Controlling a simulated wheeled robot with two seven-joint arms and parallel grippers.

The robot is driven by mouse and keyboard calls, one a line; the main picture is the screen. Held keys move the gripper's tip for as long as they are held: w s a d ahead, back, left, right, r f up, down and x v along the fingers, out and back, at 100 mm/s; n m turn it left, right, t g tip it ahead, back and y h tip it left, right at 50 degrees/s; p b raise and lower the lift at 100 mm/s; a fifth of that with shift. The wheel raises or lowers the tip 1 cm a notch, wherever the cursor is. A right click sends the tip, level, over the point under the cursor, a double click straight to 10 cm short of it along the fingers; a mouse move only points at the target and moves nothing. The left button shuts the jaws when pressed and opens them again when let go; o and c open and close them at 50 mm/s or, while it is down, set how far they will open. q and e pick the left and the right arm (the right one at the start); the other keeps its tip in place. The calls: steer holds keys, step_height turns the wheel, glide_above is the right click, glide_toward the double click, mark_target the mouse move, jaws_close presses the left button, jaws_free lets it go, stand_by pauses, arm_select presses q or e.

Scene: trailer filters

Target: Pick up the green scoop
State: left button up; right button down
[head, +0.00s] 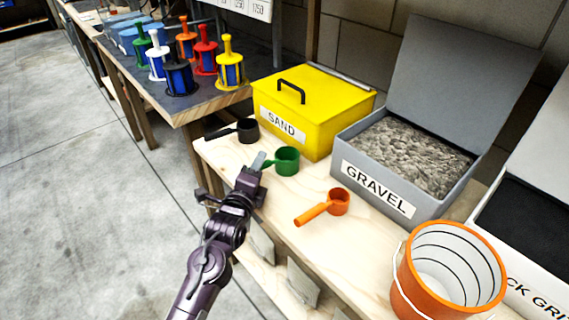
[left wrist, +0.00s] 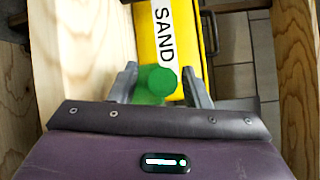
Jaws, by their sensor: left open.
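The green scoop (head: 287,161) stands on the light wooden table in front of the yellow sand box, its handle pointing left toward my left gripper. My left gripper (head: 258,166) is at the handle side of the scoop. In the left wrist view the green scoop (left wrist: 157,84) shows between the two grey fingers of my left gripper (left wrist: 160,88), which are apart. I cannot tell whether either finger touches it. Part of the handle is hidden by the gripper in the head view. My right gripper is not in view.
A black scoop (head: 246,130) lies left of the green one and an orange scoop (head: 338,203) to its right. The yellow sand box (head: 315,110), grey gravel box (head: 385,190) and orange bucket (head: 448,275) stand on the table (head: 275,205). Bare wood lies around the orange scoop.

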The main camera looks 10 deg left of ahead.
arm_select(q)
steer(key=shift+w, duration=0.1)
steer(key=shift+c, duration=0.2)
jaws_close()
